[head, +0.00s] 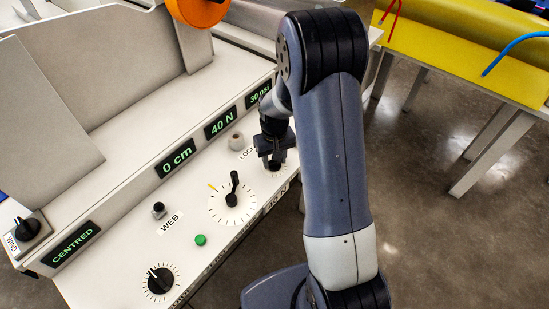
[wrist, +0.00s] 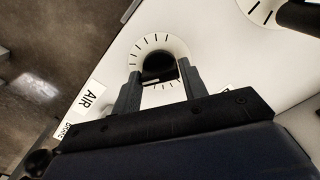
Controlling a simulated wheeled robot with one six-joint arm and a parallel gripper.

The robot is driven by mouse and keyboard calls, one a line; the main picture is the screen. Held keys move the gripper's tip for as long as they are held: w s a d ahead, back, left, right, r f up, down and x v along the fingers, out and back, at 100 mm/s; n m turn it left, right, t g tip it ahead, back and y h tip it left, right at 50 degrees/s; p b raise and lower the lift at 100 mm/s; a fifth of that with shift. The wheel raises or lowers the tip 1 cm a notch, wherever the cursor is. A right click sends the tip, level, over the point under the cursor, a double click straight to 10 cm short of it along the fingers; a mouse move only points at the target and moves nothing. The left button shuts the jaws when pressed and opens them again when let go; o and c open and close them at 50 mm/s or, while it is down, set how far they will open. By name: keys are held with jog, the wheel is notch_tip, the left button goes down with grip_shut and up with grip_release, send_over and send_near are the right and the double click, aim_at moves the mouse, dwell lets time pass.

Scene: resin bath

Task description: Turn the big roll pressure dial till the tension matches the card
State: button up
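My gripper (head: 275,160) is over a small black knob (wrist: 158,67) near the panel's right end, with an AIR label (wrist: 90,97) beside it. In the wrist view its fingers (wrist: 158,78) stand apart on either side of the knob; I cannot tell whether they touch it. The largest dial (head: 232,200) has a black lever handle, a ring of ticks and a yellow mark; it is apart from my gripper, to its left. No label on it is readable as roll pressure. The tension readout (head: 221,124) shows 40 N. Lettering ending in N (head: 277,197) is on the front edge, partly unreadable.
Other readouts show 0 cm (head: 175,159), 30 psi (head: 258,94) and CENTRED (head: 70,244). A lower black dial (head: 160,281), a green button (head: 201,240) and a WEB toggle (head: 158,210) are on the panel. A yellow table (head: 470,45) stands right across open floor.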

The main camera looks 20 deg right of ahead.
jog(key=o, duration=0.4)
notch_tip(320, 180, up, 11)
jog(key=shift+f+p, duration=0.1)
jog(key=shift+p, duration=0.45)
jog(key=shift+f, duration=0.1)
notch_tip(320, 180, down, 10)
jog(key=shift+f+b, duration=0.2)
jog(key=shift+b, duration=0.35)
jog(key=shift+f, duration=0.2)
jog(key=shift+n, duration=0.3)
